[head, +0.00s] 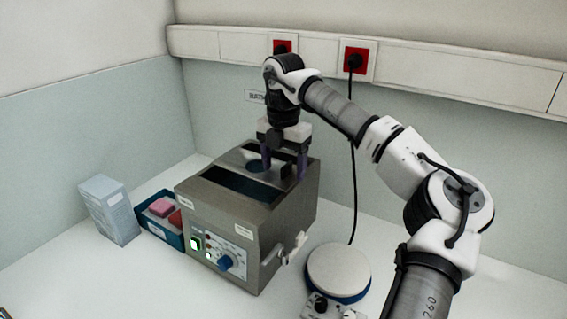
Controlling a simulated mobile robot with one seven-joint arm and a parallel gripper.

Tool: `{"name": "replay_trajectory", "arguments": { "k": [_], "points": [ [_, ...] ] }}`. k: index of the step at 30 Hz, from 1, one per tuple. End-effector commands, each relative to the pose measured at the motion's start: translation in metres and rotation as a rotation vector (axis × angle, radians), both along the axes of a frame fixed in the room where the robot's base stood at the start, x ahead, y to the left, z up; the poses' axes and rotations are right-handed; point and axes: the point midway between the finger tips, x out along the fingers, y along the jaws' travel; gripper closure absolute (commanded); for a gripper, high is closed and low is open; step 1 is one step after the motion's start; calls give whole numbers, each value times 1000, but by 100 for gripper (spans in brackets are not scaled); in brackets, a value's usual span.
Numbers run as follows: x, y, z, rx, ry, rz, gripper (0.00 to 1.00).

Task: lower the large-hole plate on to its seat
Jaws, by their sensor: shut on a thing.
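The metal bath (235,228) stands on the bench, with a long dark opening (240,185) in its top. Behind that opening is a grey plate with a large round hole (256,166), which I take for the large-hole plate. It is at the rear of the bath top, partly behind my gripper. My gripper (284,172) points down over it, fingers on either side of a small dark part (287,170), and is shut on the plate. I cannot tell whether the plate rests on the bath or hangs slightly above it.
A blue tray (154,236) with pink and red blocks and a pale box (109,209) stand left of the bath. A tap lever (293,246) sticks out at its right side. A round-topped hotplate (338,268) stands at the right front. A black cable (352,150) hangs behind.

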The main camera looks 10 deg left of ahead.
Motion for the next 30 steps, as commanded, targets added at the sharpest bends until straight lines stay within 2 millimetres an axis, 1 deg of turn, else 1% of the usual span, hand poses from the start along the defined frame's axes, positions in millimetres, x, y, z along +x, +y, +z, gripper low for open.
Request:
{"name": "replay_trajectory", "arguments": {
  "k": [4,5,9,10,11,16,17,18,24,30],
  "points": [
    [0,0,1,0,0,0,49],
    [0,0,1,0,0,0,27],
    [0,0,1,0,0,0,9],
    [0,0,1,0,0,0,5],
    [0,0,0,0,0,0,3],
    [0,0,0,0,0,0,3],
    [0,0,0,-1,0,0,1],
    [0,0,0,-1,0,0,0],
    [0,0,0,0,0,0,0],
    [0,0,8,0,-1,0,0]
  ]
}}
